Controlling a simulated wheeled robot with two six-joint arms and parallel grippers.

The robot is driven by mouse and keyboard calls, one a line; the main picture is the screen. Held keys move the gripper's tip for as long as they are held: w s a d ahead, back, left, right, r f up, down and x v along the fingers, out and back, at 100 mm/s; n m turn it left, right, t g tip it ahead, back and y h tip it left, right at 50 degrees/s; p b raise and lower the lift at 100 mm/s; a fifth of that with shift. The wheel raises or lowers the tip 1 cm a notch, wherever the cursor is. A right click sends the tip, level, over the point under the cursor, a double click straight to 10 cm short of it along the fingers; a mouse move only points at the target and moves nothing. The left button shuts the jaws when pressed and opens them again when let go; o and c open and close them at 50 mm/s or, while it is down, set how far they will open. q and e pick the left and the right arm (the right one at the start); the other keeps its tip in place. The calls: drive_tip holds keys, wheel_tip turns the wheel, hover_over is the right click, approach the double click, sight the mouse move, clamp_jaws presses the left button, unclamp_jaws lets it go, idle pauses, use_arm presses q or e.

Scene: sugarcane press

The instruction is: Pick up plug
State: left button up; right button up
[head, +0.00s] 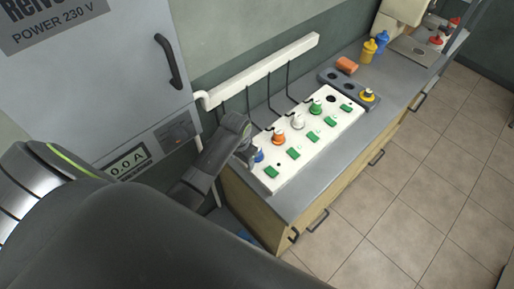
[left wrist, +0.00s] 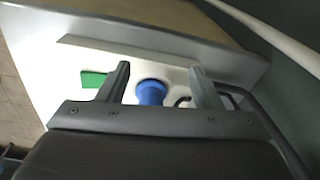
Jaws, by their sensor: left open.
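A blue plug (head: 259,155) stands at the near left end of a white panel (head: 322,152) on the counter. In the left wrist view the blue plug (left wrist: 151,91) sits between the two fingers of my left gripper (left wrist: 160,80), with space on both sides. My left gripper (head: 247,152) is open, close to the blue plug in the head view, and partly covers it. An orange plug (head: 278,137), a white plug (head: 297,121) and a green plug (head: 316,107) stand farther along the panel. My right gripper is not in view.
Green labels (head: 271,172) lie along the panel's front. A grey block (head: 350,88) holds a yellow plug (head: 368,94). A white wall duct (head: 262,70) with black cables and a grey cabinet (head: 90,70) border the left.

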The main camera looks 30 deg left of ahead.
use_arm(q)
drive_tip(key=w+d+r+m+g+p, duration=0.1)
drive_tip(key=w+r, duration=0.3)
drive_tip(key=r, duration=0.4)
drive_tip(key=w+d+r+m+p, duration=0.1)
drive_tip(key=w+r, duration=0.2)
drive_tip(key=r, duration=0.4)
wheel_tip(320, 180, down, 10)
drive_tip(key=b, duration=0.4)
drive_tip(key=shift+f, duration=0.75)
drive_tip(key=shift+f+p, duration=0.35)
drive_tip(key=shift+f, duration=0.2)
wheel_tip(320, 180, down, 3)
drive_tip(key=shift+s+a+f+p, duration=0.1)
drive_tip(key=shift+s+p, duration=0.05)
drive_tip(key=shift+p, duration=0.25)
drive_tip(key=shift+f, duration=0.55)
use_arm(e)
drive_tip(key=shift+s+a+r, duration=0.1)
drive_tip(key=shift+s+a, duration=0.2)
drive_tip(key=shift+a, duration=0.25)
